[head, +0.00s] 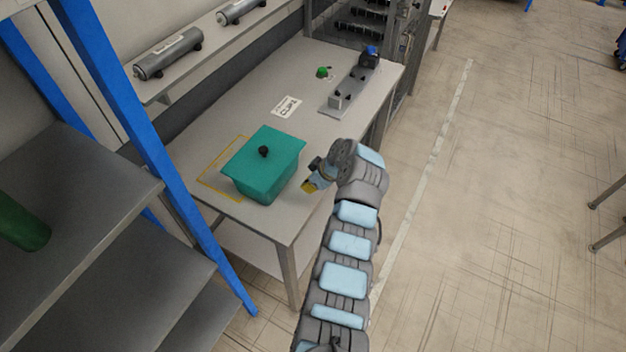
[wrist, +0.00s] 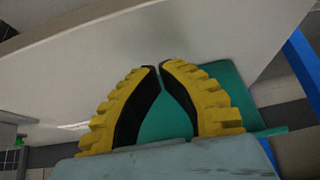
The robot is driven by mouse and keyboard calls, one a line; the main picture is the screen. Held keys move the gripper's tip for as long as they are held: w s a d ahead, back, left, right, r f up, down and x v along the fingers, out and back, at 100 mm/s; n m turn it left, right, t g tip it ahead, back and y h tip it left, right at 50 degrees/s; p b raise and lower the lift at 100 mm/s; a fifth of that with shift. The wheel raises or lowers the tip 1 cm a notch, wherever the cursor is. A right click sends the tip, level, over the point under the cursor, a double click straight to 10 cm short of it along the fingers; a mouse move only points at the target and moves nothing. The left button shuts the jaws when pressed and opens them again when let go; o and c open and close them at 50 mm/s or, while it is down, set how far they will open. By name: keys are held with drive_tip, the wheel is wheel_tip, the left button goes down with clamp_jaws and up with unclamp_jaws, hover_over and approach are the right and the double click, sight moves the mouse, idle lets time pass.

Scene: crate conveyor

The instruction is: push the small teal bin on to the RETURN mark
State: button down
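The small teal bin (head: 280,177) stands on the grey table (head: 240,125) near its front left end, with a black knob-like piece on top. A yellow outlined rectangle (head: 209,182) lies on the table to its left, partly covered by the bin; I cannot read any RETURN lettering on it. My gripper (head: 308,187) is just right of the bin, low beside its side wall; I cannot tell if it touches. In the wrist view, the yellow fingers (wrist: 160,66) curve together with tips almost meeting, nothing held. The teal bin (wrist: 165,121) shows behind and between them.
A white printed label (head: 286,106), a green button (head: 322,72) and a grey fixture (head: 350,88) are farther back on the table. A grey shelf with blue posts (head: 135,110) stands at the left.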

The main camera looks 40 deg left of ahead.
sight(289, 185)
drive_tip(key=x, duration=0.4)
drive_tip(key=shift+a+r, duration=0.15)
drive_tip(key=shift+a, duration=0.7)
drive_tip(key=shift+s+a, duration=0.2)
drive_tip(key=shift+a, duration=0.85)
drive_tip(key=shift+w, duration=0.1)
